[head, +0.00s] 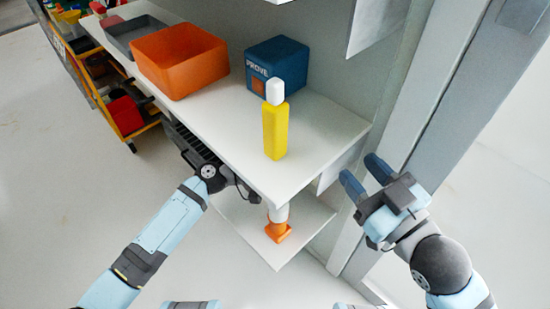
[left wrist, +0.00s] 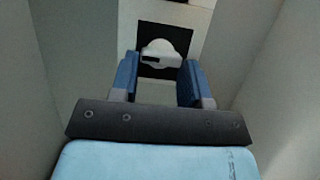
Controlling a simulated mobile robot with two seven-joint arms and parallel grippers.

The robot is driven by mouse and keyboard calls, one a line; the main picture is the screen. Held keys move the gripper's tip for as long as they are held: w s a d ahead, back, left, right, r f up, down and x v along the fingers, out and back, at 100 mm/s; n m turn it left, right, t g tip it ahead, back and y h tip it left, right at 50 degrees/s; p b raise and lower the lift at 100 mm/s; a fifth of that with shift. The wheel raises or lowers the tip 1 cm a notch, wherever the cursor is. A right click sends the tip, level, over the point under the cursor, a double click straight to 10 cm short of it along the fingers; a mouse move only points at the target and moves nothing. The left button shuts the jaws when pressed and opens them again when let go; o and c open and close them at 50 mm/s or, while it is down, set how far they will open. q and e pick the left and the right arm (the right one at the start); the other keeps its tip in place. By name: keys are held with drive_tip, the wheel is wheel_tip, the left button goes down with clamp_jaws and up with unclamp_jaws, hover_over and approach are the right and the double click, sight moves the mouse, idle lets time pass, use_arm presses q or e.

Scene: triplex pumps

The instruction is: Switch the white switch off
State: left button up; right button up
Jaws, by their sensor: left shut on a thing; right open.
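The white switch (left wrist: 161,52) shows in the left wrist view as a round white knob on a black square plate. My left gripper (left wrist: 159,68) has its two blue fingers on either side of the knob and is shut on it. Part of the knob's near edge is dark. In the head view my left arm reaches under the shelf edge; its fingers and the switch are hidden there. My right gripper (head: 365,176) is open and empty, to the right of the shelf, beside the grey post.
The white shelf (head: 325,128) holds a yellow bottle (head: 275,131) with a white cap, a blue box (head: 277,62), an orange bin (head: 180,62) and a grey bin (head: 132,32). An orange and white object (head: 278,231) stands on the lower shelf. A yellow cart (head: 125,113) stands at left.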

idle(0.5)
use_arm(q)
drive_tip(key=o, duration=0.9)
use_arm(e)
drive_tip(key=m+p, duration=0.1)
drive_tip(key=s+a+m+g+p, duration=0.1)
drive_tip(key=p, duration=0.1)
drive_tip(key=shift+s+f, duration=0.1)
use_arm(q)
drive_tip(key=v, duration=1.3)
drive_tip(key=shift+s+a+f, duration=0.1)
drive_tip(key=shift+s+a, duration=0.1)
drive_tip(key=shift+a, duration=0.15)
use_arm(e)
drive_tip(key=shift+s+f+h, duration=0.15)
drive_tip(key=shift+f+h, duration=0.1)
drive_tip(key=shift+h, duration=0.05)
drive_tip(key=shift+r, duration=0.2)
